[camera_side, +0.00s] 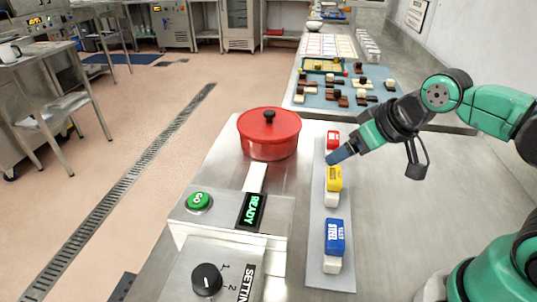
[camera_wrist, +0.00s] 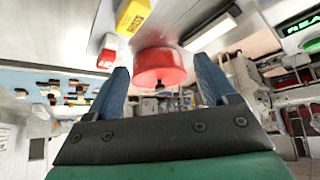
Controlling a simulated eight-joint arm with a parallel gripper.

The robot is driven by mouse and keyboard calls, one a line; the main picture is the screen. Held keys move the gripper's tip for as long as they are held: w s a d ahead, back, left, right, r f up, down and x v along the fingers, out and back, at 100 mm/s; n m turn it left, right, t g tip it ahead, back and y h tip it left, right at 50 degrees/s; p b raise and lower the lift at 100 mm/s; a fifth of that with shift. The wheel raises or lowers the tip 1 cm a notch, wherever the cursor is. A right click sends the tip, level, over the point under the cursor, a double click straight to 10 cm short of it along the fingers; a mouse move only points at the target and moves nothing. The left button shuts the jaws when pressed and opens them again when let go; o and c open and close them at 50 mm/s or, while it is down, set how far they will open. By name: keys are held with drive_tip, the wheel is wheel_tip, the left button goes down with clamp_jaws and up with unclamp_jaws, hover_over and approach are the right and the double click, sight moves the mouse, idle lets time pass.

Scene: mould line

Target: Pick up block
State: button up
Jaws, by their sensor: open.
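A red block (camera_side: 333,138), a yellow block (camera_side: 334,178) and a blue block (camera_side: 335,237) stand in a row on a grey strip (camera_side: 316,265), with white parts showing beneath the yellow and blue ones. My gripper (camera_side: 335,157) appears in the side view between the red and yellow blocks; its height above the strip is hard to tell. In the wrist view my gripper (camera_wrist: 161,64) is open with nothing between its blue fingers. There the red block (camera_wrist: 106,59) and the yellow block (camera_wrist: 132,17) lie outside the fingers, to the upper left.
A lidded red pot (camera_side: 269,135) stands left of the strip. In front of it is a metal machine with a green GO button (camera_side: 199,202), a READY display (camera_side: 251,211) and a black knob (camera_side: 207,279). A blue mat (camera_side: 318,97) with brown and cream pieces lies behind.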

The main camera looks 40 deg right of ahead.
drive_tip(key=shift+o, duration=1.3)
drive_tip(key=n+g, duration=0.6)
drive_tip(key=n, duration=0.2)
hover_over(335, 174)
drive_tip(key=f, duration=0.3)
drive_tip(key=shift+s+a+f, duration=0.15)
drive_tip(key=shift+s+a, duration=0.05)
drive_tip(key=shift+w+d+f+g, duration=0.15)
drive_tip(key=shift+f+g, duration=0.2)
drive_tip(key=shift+g, duration=0.05)
drive_tip(key=shift+f+n, duration=0.35)
drive_tip(key=shift+n, duration=0.15)
drive_tip(key=shift+f, duration=2.65)
